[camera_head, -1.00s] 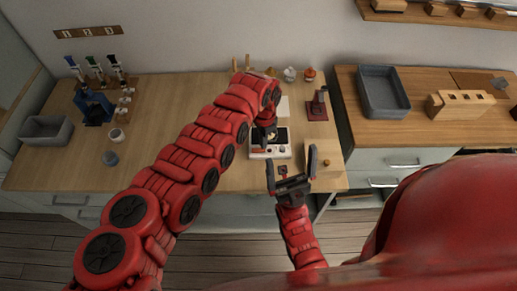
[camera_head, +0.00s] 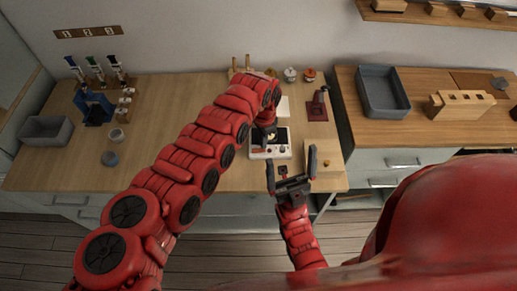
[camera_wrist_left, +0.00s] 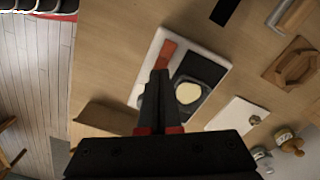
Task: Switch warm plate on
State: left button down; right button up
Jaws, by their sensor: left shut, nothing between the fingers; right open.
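The warm plate (camera_head: 284,154) is a white unit with a dark top on the wooden table. In the left wrist view, its white body (camera_wrist_left: 148,74) carries a red rocker-like part (camera_wrist_left: 166,53) and a dark square (camera_wrist_left: 207,70) with a pale yellow round piece (camera_wrist_left: 188,93) on it. My left gripper (camera_wrist_left: 159,73) is shut and empty, its tips over the unit just beside the red part; whether they touch cannot be told. In the head view, my left gripper (camera_head: 268,137) partly hides the dark top. My right gripper (camera_head: 291,168) is open and empty, in front of the unit.
A wooden board (camera_head: 325,157) lies right of the unit, with a dark red stand (camera_head: 317,108) behind it. Small jars (camera_head: 290,75) stand at the back. A grey bin (camera_head: 46,130) and a blue rack (camera_head: 96,108) stand at the left.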

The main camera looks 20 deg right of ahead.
pick_arm(q)
jog(key=shift+f+b, duration=1.05)
jog(key=shift+f, duration=0.05)
dwell(0.9)
jog(key=shift+r+p, duration=2.35)
jog(key=shift+r, duration=1.25)
jog(key=shift+f, duration=0.1)
